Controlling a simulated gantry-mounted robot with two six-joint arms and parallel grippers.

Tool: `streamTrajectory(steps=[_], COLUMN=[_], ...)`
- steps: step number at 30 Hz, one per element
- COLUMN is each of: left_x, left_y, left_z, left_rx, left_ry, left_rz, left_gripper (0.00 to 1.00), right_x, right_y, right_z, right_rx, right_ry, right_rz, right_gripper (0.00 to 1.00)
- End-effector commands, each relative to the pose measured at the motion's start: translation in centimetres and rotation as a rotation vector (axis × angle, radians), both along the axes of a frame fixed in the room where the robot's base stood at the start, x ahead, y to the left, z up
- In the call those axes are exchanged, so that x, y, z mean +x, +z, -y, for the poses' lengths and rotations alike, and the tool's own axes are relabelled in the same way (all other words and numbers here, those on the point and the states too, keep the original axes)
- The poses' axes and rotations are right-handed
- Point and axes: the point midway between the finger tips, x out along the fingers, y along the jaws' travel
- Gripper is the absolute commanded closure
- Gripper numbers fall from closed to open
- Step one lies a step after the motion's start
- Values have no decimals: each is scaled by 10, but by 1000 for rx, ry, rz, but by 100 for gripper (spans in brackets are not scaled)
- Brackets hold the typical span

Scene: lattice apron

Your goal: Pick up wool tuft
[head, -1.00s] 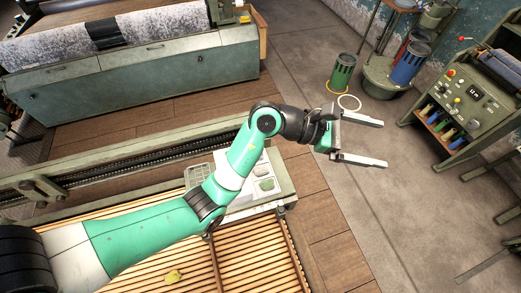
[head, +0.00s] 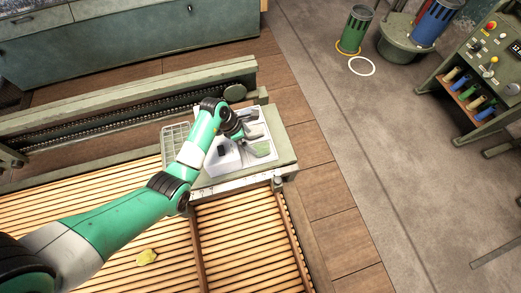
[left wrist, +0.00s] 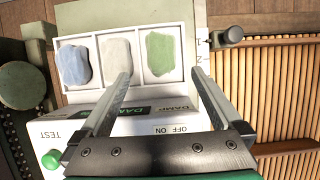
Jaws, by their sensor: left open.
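A small yellow wool tuft (head: 147,257) lies on the wooden slats at the lower left in the head view. A white tray (left wrist: 194,25) has three compartments. They hold a blue tuft (left wrist: 74,64), a pale grey tuft (left wrist: 117,60) and a green tuft (left wrist: 160,53). My left gripper (left wrist: 162,72) is open and empty. Its fingers reach over the tray's near edge, one in front of the pale grey tuft and the other right of the green one. In the head view the gripper is small and partly hidden by its arm. My right gripper is not in view.
Slatted bed surrounds the yellow tuft.

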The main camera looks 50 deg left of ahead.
Motion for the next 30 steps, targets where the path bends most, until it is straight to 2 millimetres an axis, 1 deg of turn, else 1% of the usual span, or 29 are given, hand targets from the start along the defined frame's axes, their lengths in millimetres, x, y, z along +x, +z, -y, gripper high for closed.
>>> streamTrajectory(steps=[1, 3, 6, 9, 11, 16, 19, 21, 28, 30], left_x=[4, 8, 12, 12, 13, 22, 27, 30, 30, 30], left_y=[-18, -27, -33, -33, -36, -65, -78, -81, -79, -79], left_z=[3, 4, 6, 7, 7, 15, 18, 19, 19, 19], left_rx=[-1, 0, 1, 1, 1, 0, 1, 1, 2, 2], left_ry=[-2, -1, -1, -1, -1, -2, -1, -1, 0, 0], left_rz=[-2, 0, 1, 1, 1, 1, 1, 1, 2, 2], left_gripper=[0, 0, 0, 0, 0, 0, 0, 0, 0, 13], right_x=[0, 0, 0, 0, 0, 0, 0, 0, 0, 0], right_y=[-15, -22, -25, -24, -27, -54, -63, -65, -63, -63], right_z=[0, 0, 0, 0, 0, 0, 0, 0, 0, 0], right_rx=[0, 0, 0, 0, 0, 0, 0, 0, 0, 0], right_ry=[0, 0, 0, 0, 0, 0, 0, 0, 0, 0], right_rz=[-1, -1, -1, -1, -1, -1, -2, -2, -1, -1], right_gripper=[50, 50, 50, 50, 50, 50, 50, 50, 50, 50])
